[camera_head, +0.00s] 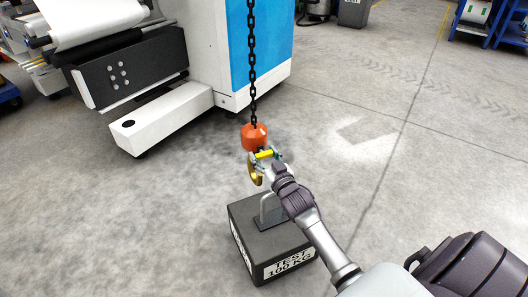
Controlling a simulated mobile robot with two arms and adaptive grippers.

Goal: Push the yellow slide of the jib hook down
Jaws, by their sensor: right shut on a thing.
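The jib hook hangs on a black chain (252,65) under an orange hook block (254,137). Its gold curved hook (255,172) shows just left of my right gripper. The yellow slide (264,154) is a small bar below the orange block. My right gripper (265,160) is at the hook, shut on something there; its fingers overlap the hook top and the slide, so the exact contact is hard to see. My left gripper is not in view.
A dark test weight marked 100 KG (268,240), with a grey handle (268,212) on top, stands on the floor below the hook. A white and blue machine (215,50) with a low white beam (160,120) stands behind to the left.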

